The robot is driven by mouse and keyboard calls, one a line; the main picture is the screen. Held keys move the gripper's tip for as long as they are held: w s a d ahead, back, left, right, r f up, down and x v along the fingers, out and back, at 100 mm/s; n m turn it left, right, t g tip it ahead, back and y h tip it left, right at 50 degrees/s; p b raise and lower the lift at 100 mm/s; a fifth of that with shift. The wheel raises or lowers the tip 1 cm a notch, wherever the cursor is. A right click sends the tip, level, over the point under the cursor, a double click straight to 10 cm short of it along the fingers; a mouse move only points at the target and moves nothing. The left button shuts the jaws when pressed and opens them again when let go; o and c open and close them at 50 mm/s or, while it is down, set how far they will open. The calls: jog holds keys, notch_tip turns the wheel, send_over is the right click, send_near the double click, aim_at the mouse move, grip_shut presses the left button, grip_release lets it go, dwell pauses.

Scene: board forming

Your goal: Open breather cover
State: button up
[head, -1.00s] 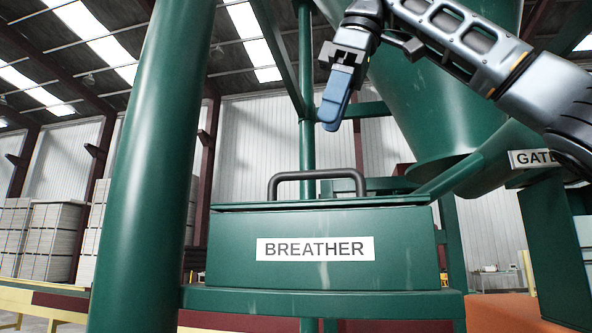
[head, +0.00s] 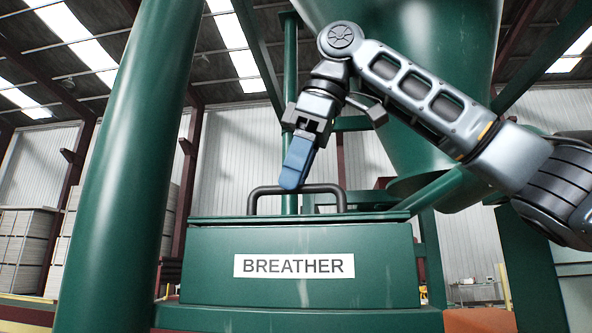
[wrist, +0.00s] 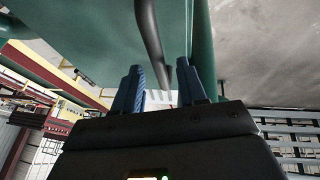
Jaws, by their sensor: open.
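The green breather box (head: 300,285) bears a white "BREATHER" label and stands on a green ledge. Its flat cover (head: 375,216) lies shut on top, with a dark bar handle (head: 331,190) standing up from it. My gripper (head: 291,186) has blue fingers and points down at the handle's top bar, left of its middle in the head view. In the wrist view the two blue fingers of my gripper (wrist: 166,85) are apart, and the handle (wrist: 150,40) runs toward the gap between them. The head view does not show clearly whether the fingers touch the bar.
A thick green post (head: 120,180) stands left of the box. A large green hopper (head: 405,130) hangs behind my arm, with a sloping green pipe (head: 432,192) at the box's right. Stacked pallets (head: 24,250) are far back at left.

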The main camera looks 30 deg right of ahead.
jog(key=shift+c, duration=0.5)
grip_shut()
